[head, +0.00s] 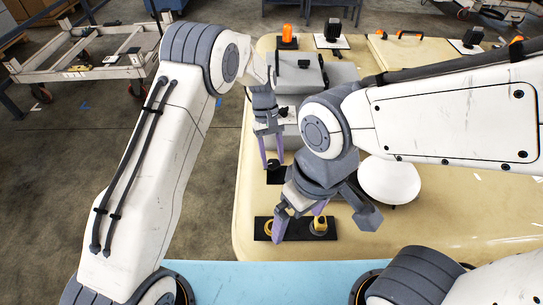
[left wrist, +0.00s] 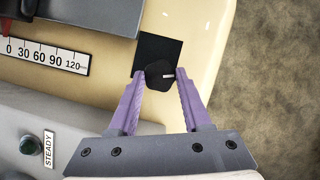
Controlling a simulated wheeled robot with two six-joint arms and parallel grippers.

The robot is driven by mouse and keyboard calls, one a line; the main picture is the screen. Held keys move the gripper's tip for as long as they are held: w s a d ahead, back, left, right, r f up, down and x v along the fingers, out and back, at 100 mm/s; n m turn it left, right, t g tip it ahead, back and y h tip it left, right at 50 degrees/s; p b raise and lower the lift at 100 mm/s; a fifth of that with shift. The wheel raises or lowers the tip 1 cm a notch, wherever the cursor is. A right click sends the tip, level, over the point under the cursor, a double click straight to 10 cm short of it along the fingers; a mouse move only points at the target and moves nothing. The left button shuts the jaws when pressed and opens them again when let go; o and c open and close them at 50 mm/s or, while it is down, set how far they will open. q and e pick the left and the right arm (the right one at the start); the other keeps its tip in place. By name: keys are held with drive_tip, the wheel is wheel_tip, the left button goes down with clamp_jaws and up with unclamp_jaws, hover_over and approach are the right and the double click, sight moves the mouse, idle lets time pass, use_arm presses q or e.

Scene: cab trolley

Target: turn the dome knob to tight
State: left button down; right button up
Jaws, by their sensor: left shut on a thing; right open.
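My left gripper (left wrist: 160,82) is shut on the knob, a purple finger on either side. In the head view my left gripper (head: 273,165) reaches down over the black plate (head: 275,178); the knob is hard to make out there. No "tight" marking is readable. My right gripper (head: 322,220) is open, low over a black strip (head: 294,230) with yellow-ringed parts.
A grey box (head: 298,75) stands behind my left gripper. An orange lamp (head: 287,32) stands at the back.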

use_arm(q)
drive_tip(key=shift+d+m+y, duration=0.1)
drive_tip(key=shift+m+y, duration=0.6)
drive_tip(key=shift+m, duration=1.2)
drive_tip(key=shift+c, duration=1.7)
unclamp_jaws()
drive_tip(key=shift+w+r, duration=0.3)
drive_tip(key=shift+r, duration=0.1)
drive_tip(key=b+v, duration=0.2)
drive_tip(key=v, duration=0.7)
drive_tip(key=shift+r, duration=0.25)
drive_tip(key=shift+w, duration=0.15)
